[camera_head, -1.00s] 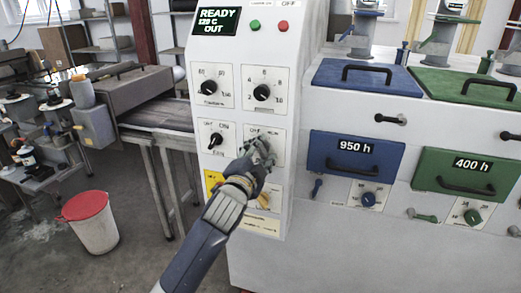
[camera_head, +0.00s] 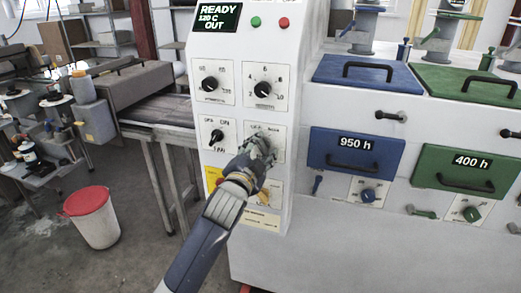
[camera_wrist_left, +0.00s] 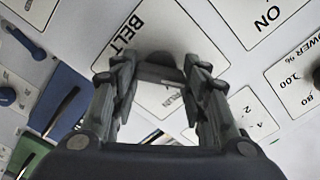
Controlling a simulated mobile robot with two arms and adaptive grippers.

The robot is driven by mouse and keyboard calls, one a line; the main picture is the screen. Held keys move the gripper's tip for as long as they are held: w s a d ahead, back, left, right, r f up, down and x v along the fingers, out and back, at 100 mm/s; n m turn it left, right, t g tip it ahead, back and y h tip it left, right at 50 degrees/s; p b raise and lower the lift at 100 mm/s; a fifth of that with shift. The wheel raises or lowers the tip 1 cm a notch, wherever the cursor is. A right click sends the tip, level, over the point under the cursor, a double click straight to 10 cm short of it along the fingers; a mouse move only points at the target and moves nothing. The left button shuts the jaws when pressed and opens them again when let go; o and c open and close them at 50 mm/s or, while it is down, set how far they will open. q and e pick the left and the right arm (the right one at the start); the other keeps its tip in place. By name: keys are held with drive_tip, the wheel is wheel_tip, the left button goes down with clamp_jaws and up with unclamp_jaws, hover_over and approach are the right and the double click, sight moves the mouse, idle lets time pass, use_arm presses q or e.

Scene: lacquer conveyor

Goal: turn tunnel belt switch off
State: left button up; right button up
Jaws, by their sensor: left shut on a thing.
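The belt switch plate (camera_head: 279,134) is the lower right dial plate on the white control panel. My left gripper (camera_head: 259,143) is at this plate and covers most of it, including the knob. In the left wrist view the plate reads BELT (camera_wrist_left: 133,30). There my left gripper (camera_wrist_left: 163,76) has its two fingers on either side of the dark knob, shut on it. The knob's pointer is hidden, so its setting cannot be read. My right gripper is in neither view.
The fan switch (camera_head: 216,137) is just left, with two round dials (camera_head: 209,84) (camera_head: 263,89) above. A yellow plate lies below, partly behind my arm. The display (camera_head: 217,17) reads READY and OUT. Blue (camera_head: 355,160) and green (camera_head: 466,172) drawers stand right; a red-lidded bin (camera_head: 94,222) stands left.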

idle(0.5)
use_arm(q)
drive_tip(key=o, duration=1.1)
drive_tip(key=shift+s+a, duration=0.1)
drive_tip(key=shift+s, duration=0.35)
drive_tip(key=v, duration=1.1)
drive_tip(key=shift+r, duration=0.1)
